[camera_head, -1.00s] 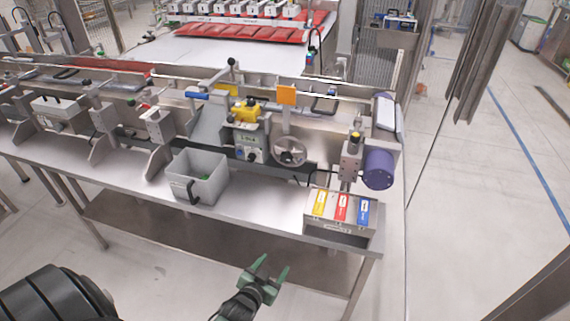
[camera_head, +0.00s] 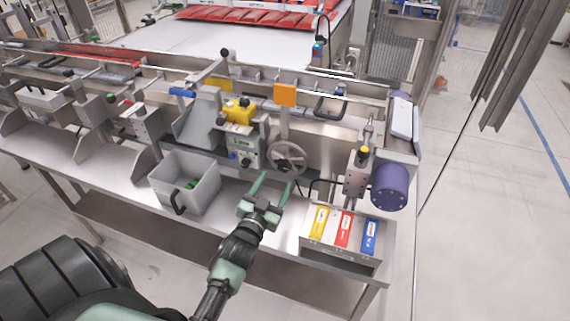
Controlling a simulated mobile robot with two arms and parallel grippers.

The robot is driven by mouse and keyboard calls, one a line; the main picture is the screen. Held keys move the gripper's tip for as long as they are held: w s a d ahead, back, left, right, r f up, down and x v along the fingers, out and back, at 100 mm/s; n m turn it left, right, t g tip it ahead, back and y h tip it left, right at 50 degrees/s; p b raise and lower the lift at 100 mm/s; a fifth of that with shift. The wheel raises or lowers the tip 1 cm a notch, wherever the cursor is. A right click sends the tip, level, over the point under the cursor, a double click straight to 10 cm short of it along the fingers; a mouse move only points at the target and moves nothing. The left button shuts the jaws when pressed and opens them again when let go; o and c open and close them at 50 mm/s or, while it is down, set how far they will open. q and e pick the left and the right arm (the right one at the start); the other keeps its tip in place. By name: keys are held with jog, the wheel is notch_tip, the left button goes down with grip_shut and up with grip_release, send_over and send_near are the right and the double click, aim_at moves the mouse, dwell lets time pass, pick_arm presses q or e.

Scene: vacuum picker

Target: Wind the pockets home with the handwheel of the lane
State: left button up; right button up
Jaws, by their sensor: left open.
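The handwheel (camera_head: 287,157) is a grey spoked wheel on the front of the lane, right of the yellow-topped control unit (camera_head: 238,112). My left gripper (camera_head: 274,183) is open and empty. Its two green fingers point up toward the handwheel, just below it in the picture. I cannot tell whether a fingertip touches the wheel; a small gap seems to show. The pockets cannot be made out clearly. My right gripper is not in view.
A grey bin (camera_head: 187,182) with a dark handle stands left of my gripper. A box with yellow, red and blue labels (camera_head: 343,232) sits right of it. A purple motor (camera_head: 389,186) stands at the lane's right end. Bare floor lies right of the bench.

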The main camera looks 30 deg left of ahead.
aim_at(283, 168)
pick_arm(q)
jog(key=x, duration=0.4)
jog(key=shift+r, duration=0.2)
jog(key=shift+x, duration=1.2)
jog(key=shift+f, duration=0.15)
grip_shut()
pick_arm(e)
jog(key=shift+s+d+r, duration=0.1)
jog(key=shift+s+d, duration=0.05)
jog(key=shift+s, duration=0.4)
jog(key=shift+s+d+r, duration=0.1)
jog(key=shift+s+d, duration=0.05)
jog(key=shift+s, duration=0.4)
